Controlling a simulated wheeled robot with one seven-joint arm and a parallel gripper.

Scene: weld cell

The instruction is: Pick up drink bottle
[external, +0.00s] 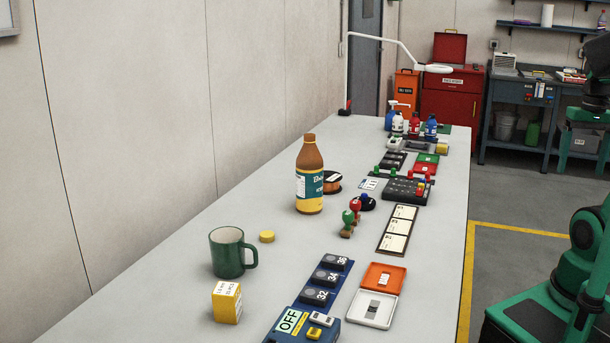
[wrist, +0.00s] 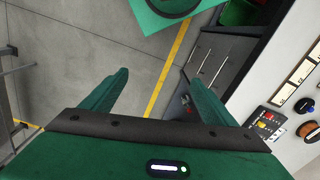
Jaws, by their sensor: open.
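The drink bottle (external: 310,178) stands upright on the long white table (external: 160,300) in the external view. It is brown with a teal label, a yellow lower part and a brown cap. In the wrist view my gripper (wrist: 160,90) has its two green fingers spread wide with nothing between them. The fingers point over the grey floor and the yellow line, beside the table's edge. The bottle is not visible in the wrist view. My gripper is out of frame in the external view, where part of my green arm shows at the right edge.
Near the bottle are a green mug (external: 227,252), a yellow lid (external: 267,237), an orange-black spool (external: 331,182) and stamps with green and red knobs (external: 348,218). Panels and trays line the table's right side. A lamp (external: 434,68) stands at the far end. A wall runs along the left.

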